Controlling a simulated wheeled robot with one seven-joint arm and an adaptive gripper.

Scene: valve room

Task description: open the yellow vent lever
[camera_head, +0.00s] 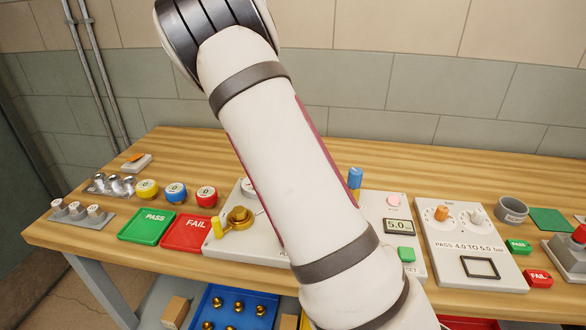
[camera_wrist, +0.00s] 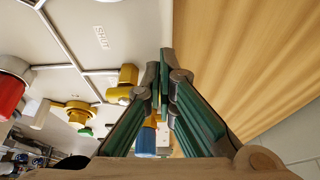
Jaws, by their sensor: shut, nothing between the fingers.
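In the head view, the yellow vent lever (camera_head: 216,227) has an upright yellow grip beside a round brass fitting (camera_head: 239,218), at the left of the pale panel (camera_head: 270,246). My arm covers the panel's middle and hides my gripper in that view. In the wrist view, my gripper (camera_wrist: 165,55) is shut and empty, its fingertips together near the panel's edge. A yellow and brass part (camera_wrist: 126,82) shows just left of the fingers, apart from the tips; I cannot tell for sure whether it is the vent lever.
A blue handle (camera_head: 355,178) stands at the panel's back right; a blue part (camera_wrist: 146,140) shows below my fingers. A green PASS tray (camera_head: 150,226) and red FAIL tray (camera_head: 187,233) lie left. A pressure display (camera_head: 398,226) and second panel (camera_head: 468,240) stand right. Bare wood (camera_head: 320,148) lies behind.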

